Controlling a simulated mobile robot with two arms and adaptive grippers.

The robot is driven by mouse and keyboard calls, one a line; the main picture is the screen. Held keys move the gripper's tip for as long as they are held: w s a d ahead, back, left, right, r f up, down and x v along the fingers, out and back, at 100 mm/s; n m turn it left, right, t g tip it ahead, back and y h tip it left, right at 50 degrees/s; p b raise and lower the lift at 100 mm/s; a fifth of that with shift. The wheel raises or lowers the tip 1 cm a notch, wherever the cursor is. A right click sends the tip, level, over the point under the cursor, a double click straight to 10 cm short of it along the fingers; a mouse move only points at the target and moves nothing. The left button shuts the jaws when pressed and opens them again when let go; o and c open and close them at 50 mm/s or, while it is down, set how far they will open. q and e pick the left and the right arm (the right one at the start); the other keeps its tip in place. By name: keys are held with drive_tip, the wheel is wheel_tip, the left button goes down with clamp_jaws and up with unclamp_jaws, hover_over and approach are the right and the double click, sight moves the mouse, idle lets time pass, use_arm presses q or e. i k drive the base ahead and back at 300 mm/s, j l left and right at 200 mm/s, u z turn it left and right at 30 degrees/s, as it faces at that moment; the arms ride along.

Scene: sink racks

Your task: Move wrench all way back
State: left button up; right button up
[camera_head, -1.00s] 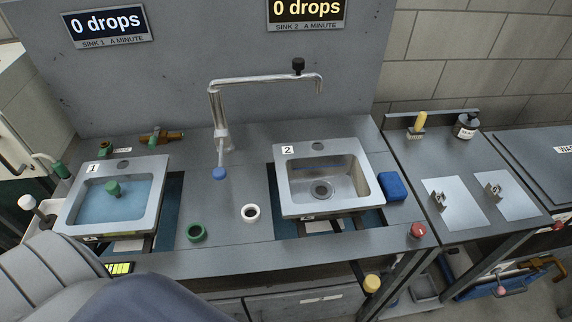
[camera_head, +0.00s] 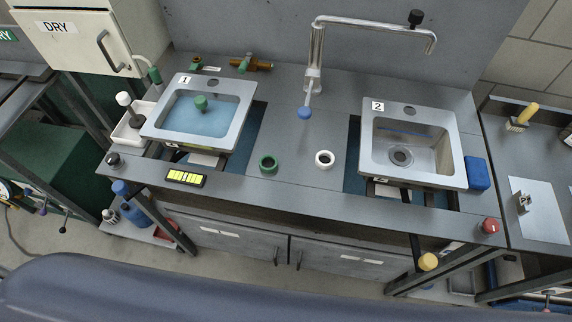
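I cannot make out a wrench for certain in the head view. A brass and green fitting (camera_head: 250,64) lies at the back of the counter, between sink 1 and the faucet; it is too small to tell what it is. Neither of my grippers shows. A large blue-grey rounded part of my own body fills the bottom edge and hides the floor there.
Sink 1 (camera_head: 238,128) holds blue water and a green plug (camera_head: 201,102). Sink 2 (camera_head: 458,150) looks empty. A faucet (camera_head: 316,60) stands between them. A blue block (camera_head: 477,173) sits right of sink 2.

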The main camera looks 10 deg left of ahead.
sight(428, 262)
drive_tip(key=z, duration=1.45)
drive_tip(key=l+u, duration=0.1)
drive_tip(key=k, duration=0.05)
